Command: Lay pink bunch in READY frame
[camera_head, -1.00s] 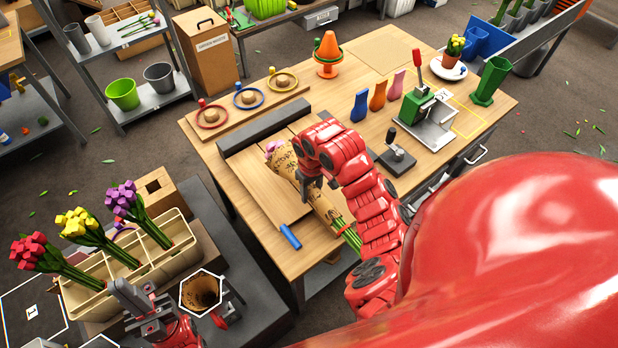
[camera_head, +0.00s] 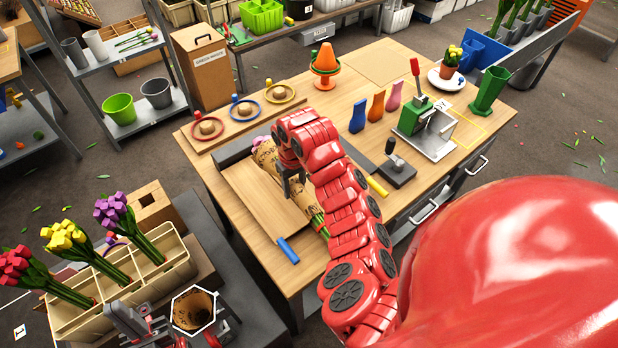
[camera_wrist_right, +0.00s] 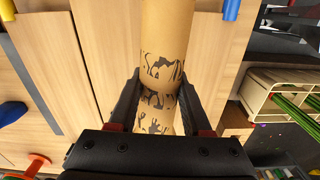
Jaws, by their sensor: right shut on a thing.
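The pink bunch is wrapped in brown printed paper (camera_head: 265,157), with green stems showing past the lower end and a little pink at the upper end. It lies slanted over the wooden board on the workbench; I cannot tell whether it touches the board. My right gripper (camera_head: 291,180) is shut around the paper wrap, which also shows between the fingers in the right wrist view (camera_wrist_right: 161,65). My left gripper (camera_head: 135,325) is at the bottom left by the flower crate; its jaw opening is unclear. A yellow outline (camera_head: 470,135) is on the bench at right; no READY label is readable.
A blue handle (camera_head: 288,250) and a yellow handle (camera_head: 377,187) lie near the board. A green press (camera_head: 415,115), a stamp (camera_head: 396,165), small vases (camera_head: 375,105) and a green pot (camera_head: 489,90) stand to the right. The crate (camera_head: 150,285) holds red, yellow and purple bunches.

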